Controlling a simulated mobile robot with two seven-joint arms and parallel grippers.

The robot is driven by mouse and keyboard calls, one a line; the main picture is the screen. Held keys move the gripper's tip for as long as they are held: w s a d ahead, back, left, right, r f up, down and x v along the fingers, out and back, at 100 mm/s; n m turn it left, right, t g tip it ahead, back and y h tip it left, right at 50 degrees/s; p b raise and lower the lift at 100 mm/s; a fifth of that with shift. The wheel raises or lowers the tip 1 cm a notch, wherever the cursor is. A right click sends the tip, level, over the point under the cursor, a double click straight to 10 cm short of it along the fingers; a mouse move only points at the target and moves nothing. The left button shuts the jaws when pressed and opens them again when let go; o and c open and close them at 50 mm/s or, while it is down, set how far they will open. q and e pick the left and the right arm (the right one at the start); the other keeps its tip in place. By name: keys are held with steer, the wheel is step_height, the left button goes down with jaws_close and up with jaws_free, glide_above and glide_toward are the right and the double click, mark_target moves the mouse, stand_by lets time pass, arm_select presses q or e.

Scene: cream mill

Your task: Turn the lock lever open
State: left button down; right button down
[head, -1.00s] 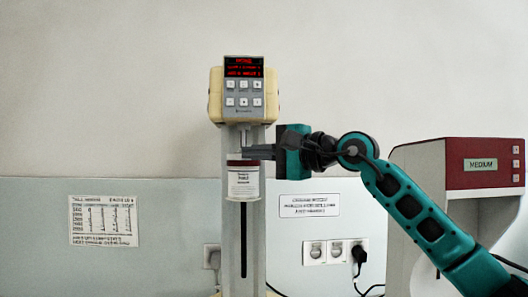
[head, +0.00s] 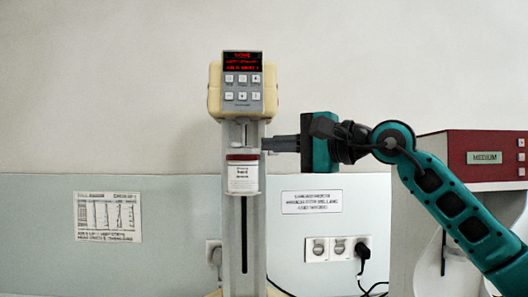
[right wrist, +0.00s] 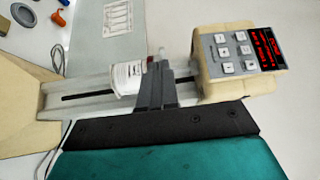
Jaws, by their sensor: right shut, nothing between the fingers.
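The cream mill has a cream-coloured head (head: 214,92) with a red display and buttons, on a pale upright column (head: 256,235) with a dark slot. A white jar with a dark red lid (head: 242,177) sits on the column below the head; the jar also shows in the right wrist view (right wrist: 127,77). My right gripper (head: 266,144) is shut and empty, with its fingertips at the column's right side, just above lid height. In the right wrist view its fingers (right wrist: 157,85) cover part of the column between jar and head. I cannot make out the lock lever. My left gripper is not in view.
A dark red and grey machine labelled MEDIUM (head: 484,158) stands at the right, partly behind my right arm. Wall sockets (head: 328,248) with plugs and cables are low behind the column. A paper chart (head: 108,216) hangs at the left. The space left of the mill is clear.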

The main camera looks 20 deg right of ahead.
steer(key=s+b, duration=0.1)
steer(key=s, duration=0.5)
steer(key=shift+s+d, duration=0.35)
steer(key=shift+d, duration=0.1)
